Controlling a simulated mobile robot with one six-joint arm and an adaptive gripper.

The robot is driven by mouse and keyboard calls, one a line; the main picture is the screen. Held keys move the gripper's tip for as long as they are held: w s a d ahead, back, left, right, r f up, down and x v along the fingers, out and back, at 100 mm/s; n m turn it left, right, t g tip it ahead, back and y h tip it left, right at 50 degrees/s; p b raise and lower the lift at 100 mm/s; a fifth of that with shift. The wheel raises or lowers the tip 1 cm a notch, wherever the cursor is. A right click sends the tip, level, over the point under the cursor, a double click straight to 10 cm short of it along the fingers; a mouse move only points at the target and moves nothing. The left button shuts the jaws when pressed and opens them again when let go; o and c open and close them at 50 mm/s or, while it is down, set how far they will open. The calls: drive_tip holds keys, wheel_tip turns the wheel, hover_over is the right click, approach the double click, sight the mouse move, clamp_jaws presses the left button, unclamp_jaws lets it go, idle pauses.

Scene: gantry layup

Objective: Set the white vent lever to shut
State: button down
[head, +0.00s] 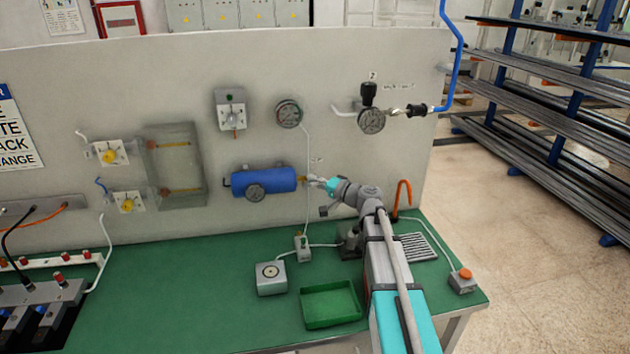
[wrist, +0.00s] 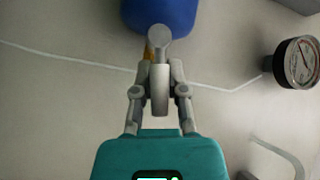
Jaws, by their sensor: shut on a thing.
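The white vent lever (wrist: 160,90) shows in the wrist view as a pale bar between my fingers. A round pale hub (wrist: 159,43) is at its upper end, next to a brass fitting by the blue tank (wrist: 165,12). My gripper (wrist: 160,72) is shut on the lever, with one finger on each side. In the head view the blue tank (head: 264,182) is on the grey panel, and my gripper (head: 318,181) is at its right end. There the fingers largely hide the lever, so its setting is hard to read.
A gauge (wrist: 295,62) is to the right in the wrist view. In the head view, another gauge (head: 289,114) and a regulator (head: 371,118) are on the panel above. A green tray (head: 331,304) and a grey box (head: 271,278) are on the green bench below.

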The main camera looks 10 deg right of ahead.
drive_tip(key=n+g+h+p, duration=0.1)
drive_tip(key=n+h+p, duration=0.1)
drive_tip(key=p, duration=0.2)
drive_tip(key=a+r+n+g+h+p, duration=0.1)
drive_tip(key=n+h+p, duration=0.1)
drive_tip(key=h+p, duration=0.1)
drive_tip(key=a+r+n+g+h+p, duration=0.1)
drive_tip(key=n+h+p, duration=0.1)
drive_tip(key=p, duration=0.4)
drive_tip(key=shift+s+a+r+n+h, duration=0.1)
drive_tip(key=shift+a+r+n+h, duration=0.1)
drive_tip(key=shift+a+n+h, duration=0.1)
drive_tip(key=shift+a+f+n+g+h+p, duration=0.1)
drive_tip(key=shift+a+n+g+h+p, duration=0.1)
drive_tip(key=shift+n+h+p, duration=0.35)
drive_tip(key=shift+a+f+n+g+h+p, duration=0.1)
drive_tip(key=shift+a+n+g+h+p, duration=0.15)
drive_tip(key=shift+h, duration=0.6)
drive_tip(key=c, duration=0.9)
unclamp_jaws()
drive_tip(key=shift+r, duration=0.25)
